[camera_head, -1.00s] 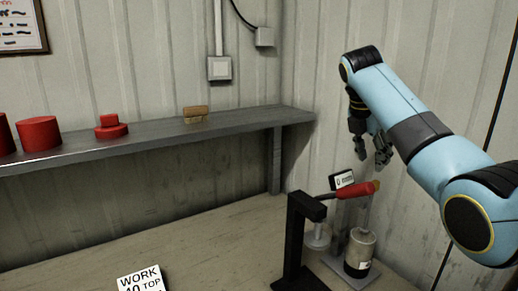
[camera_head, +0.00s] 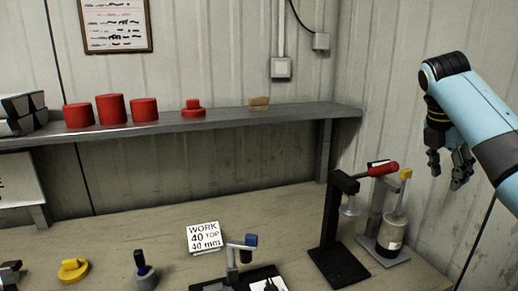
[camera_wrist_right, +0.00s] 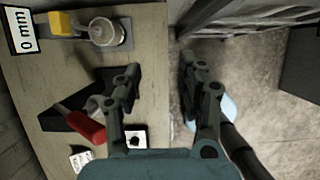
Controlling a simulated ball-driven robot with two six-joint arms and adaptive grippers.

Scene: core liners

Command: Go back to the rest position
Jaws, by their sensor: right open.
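My right gripper (camera_head: 451,166) hangs at the right of the head view, with its fingers pointing down. It is apart from the bench and to the right of the red-handled press (camera_head: 345,205) and the stand with a clear cylinder (camera_head: 391,232). In the right wrist view my right gripper (camera_wrist_right: 160,80) has its two fingers spread, with nothing between them; bench edge and floor show beyond.
The bench (camera_head: 120,235) holds a sign reading "WORK 40 TOP 40 mm" (camera_head: 204,237), a small blue-topped fixture (camera_head: 250,243), a yellow knob (camera_head: 73,269) and a dark-handled tool (camera_head: 144,270). Red cylinders (camera_head: 112,109) stand on the shelf (camera_head: 220,122). The floor (camera_wrist_right: 240,90) right of the bench looks clear.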

